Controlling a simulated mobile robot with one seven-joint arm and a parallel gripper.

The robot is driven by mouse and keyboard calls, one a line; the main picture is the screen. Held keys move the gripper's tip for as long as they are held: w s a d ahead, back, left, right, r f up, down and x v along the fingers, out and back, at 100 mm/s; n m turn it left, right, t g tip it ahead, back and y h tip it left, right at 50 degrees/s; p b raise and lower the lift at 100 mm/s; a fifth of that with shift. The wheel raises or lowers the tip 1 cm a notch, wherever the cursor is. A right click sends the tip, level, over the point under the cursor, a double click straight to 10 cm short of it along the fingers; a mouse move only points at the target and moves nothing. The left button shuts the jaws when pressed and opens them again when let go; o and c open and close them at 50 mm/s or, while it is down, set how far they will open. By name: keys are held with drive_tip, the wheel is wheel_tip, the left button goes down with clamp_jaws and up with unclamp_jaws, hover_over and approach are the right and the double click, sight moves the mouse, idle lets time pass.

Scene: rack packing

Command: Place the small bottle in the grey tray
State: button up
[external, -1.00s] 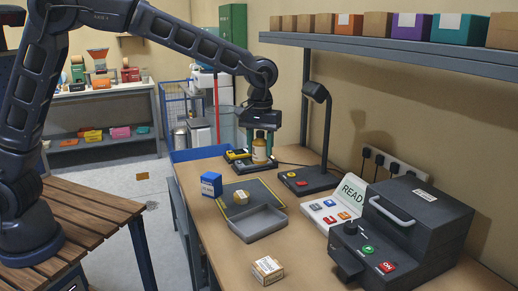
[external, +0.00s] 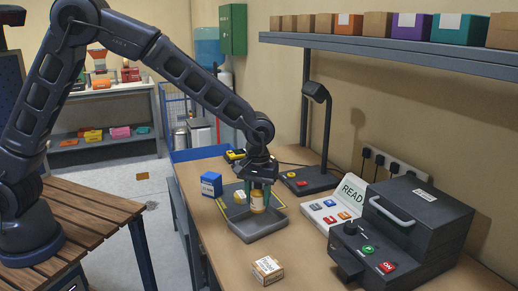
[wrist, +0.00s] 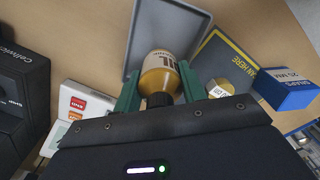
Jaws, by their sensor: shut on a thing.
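The small bottle (external: 258,201) is amber with a pale label. It also shows in the wrist view (wrist: 163,70), with its dark cap toward me. My gripper (external: 260,190) is shut on it, with green fingers on both sides. The grey tray (external: 262,233) lies on the bench right under the bottle. In the wrist view, the tray (wrist: 139,35) lies just beyond the bottle's far end. The bottle looks upright over the tray's back part in the external view. I cannot tell whether its base touches the tray floor.
A dark mat (wrist: 233,50) with a small yellow-and-white item (external: 239,196) lies behind the tray. A blue box (external: 211,184) is to its left, and a white-labelled carton (external: 267,270) is in front. A black machine (external: 415,235) and lamp (external: 316,140) stand to the right.

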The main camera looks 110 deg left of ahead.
sight(258, 210)
drive_tip(key=shift+f, duration=2.7)
drive_tip(key=shift+f, duration=0.1)
drive_tip(key=o, duration=1)
